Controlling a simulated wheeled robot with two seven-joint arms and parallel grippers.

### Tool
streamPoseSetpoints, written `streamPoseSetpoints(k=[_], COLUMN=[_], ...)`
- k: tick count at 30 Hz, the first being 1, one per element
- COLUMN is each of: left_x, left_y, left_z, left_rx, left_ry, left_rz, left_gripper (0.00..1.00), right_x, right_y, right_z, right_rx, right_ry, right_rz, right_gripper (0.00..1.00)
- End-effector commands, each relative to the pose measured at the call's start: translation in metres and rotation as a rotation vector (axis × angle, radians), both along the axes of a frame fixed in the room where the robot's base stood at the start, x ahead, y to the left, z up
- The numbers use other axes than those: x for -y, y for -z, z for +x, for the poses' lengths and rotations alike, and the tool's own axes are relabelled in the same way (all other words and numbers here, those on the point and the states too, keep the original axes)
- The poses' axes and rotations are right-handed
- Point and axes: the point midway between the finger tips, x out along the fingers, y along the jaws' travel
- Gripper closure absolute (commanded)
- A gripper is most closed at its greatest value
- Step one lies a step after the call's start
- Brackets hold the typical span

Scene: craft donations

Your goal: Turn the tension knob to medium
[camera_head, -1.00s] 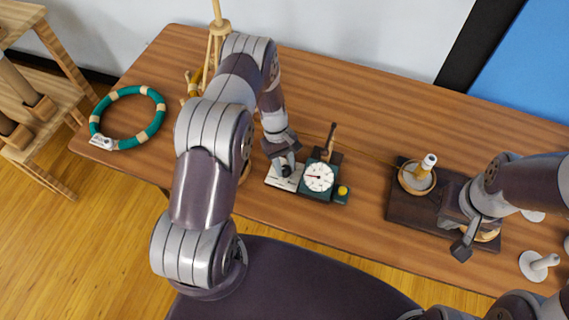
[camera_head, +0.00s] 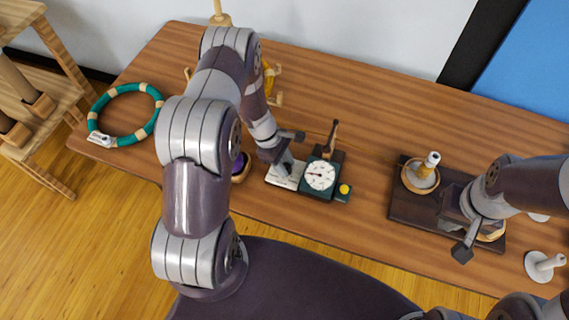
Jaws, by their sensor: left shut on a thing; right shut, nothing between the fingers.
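A small device stands near the table's front edge. It has a teal box with a round white dial (camera_head: 320,175), a yellow button (camera_head: 344,189) and a pale plate (camera_head: 281,179) on its left. My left gripper (camera_head: 285,167) points down over this plate and is shut on the dark tension knob there. The gripper hides most of the knob, and its marks are too small to read. The dial has a thin needle whose reading I cannot make out. My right gripper (camera_head: 463,248) is shut and empty, over the right part of the table's front.
A dark board (camera_head: 404,207) with a wooden bowl (camera_head: 419,178) holding a white-topped bottle lies left of my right gripper. A teal hoop (camera_head: 142,131) lies at the left end. A wooden stick stands behind the dial.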

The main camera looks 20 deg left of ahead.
Motion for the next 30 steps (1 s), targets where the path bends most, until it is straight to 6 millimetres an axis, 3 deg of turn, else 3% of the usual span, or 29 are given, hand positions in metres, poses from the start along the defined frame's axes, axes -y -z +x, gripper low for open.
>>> streamPoseSetpoints(k=[12, 30], left_x=[0.0, 0.0], left_y=[0.001, -0.002], left_z=[0.0, 0.0], left_rx=[0.004, 0.005], left_ry=[-0.271, -0.359], left_rz=[0.0, 0.0], left_gripper=[0.96, 0.96], right_x=[0.0, 0.0], right_y=[0.021, 0.026], right_z=[0.0, 0.0], right_rx=[0.0, 0.0], right_ry=[0.0, 0.0], right_rz=[0.0, 0.0], right_gripper=[1.0, 1.0])
